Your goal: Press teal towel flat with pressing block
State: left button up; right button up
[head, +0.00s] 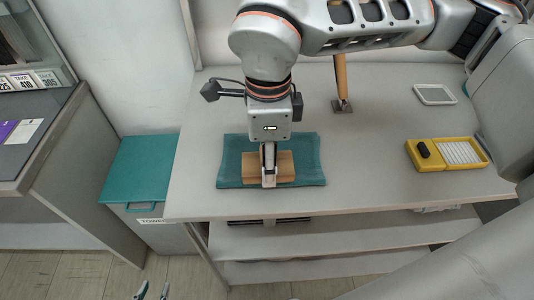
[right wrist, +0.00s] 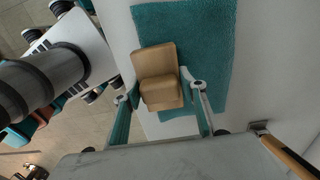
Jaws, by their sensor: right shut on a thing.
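The teal towel (head: 311,160) lies spread on the grey table, its near edge slightly wavy. The wooden pressing block (head: 286,168) is over the towel, inside its outline. My right gripper (head: 268,180) comes down from above and is shut on the block. The right wrist view shows the block (right wrist: 158,62) between the fingers, with the towel (right wrist: 205,45) beneath. I cannot tell whether the block touches the towel. My left gripper (head: 153,291) shows only its fingertips at the bottom edge, apart and empty, away from the table.
A tool with a wooden handle (head: 341,78) stands behind the towel. A yellow grater-like box (head: 425,155) and a white-framed pad (head: 434,94) lie to the right. A teal-lidded bin (head: 140,168) stands left of the table (head: 365,185). The table between towel and yellow box is clear.

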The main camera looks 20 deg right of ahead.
pick_arm(q)
jog(key=shift+s+d, duration=0.1)
jog(key=shift+s, duration=0.1)
pick_arm(e)
jog(key=shift+r, duration=0.1)
